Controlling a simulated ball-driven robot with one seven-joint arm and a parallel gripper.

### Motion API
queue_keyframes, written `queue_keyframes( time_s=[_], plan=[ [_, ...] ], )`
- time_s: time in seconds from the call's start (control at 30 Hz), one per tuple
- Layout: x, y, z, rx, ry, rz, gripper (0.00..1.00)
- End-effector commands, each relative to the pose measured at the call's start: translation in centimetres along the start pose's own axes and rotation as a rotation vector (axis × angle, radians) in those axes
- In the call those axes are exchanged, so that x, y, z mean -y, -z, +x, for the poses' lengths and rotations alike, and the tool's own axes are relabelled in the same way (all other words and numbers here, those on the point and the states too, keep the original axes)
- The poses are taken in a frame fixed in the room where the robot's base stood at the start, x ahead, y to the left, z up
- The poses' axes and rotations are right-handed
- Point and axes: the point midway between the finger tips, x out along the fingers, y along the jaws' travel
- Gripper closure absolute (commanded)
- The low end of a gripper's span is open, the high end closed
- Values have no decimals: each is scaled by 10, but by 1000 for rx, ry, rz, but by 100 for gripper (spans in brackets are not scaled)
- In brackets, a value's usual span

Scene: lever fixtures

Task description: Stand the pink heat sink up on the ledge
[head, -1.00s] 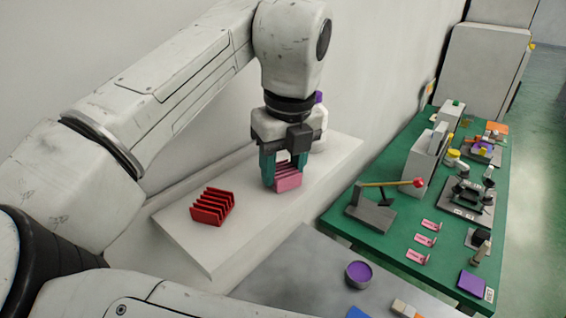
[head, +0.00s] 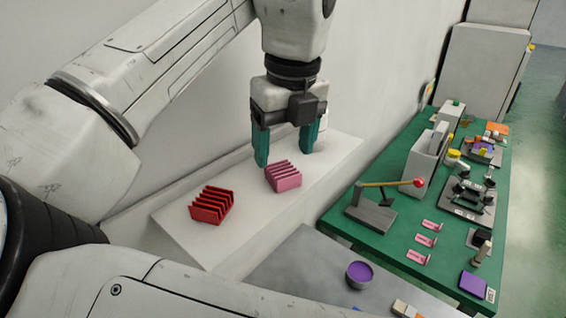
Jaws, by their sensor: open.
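The pink heat sink (head: 283,177) rests on the white ledge (head: 235,242), with its row of fins showing on the upper side. My gripper (head: 285,154) is open, its two teal fingers above and behind the pink heat sink. The fingers hold nothing, and the pink heat sink sits apart below them. The far side of the pink heat sink is hidden.
A red finned heat sink (head: 212,205) sits on the ledge to the left. A wall runs behind the ledge. A grey table (head: 300,262) with a purple round piece (head: 359,274) stands in front. A green table (head: 385,248) with lever fixtures is at the right.

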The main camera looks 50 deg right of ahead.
Motion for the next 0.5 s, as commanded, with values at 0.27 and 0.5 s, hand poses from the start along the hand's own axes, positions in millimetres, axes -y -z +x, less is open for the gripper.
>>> queue_keyframes(
  time_s=[0.27, 0.5],
  plan=[
    [0, 0, -54, 2, 0, 1, 28],
    [0, 0, -77, 0, -2, 0, 28]
  ],
)
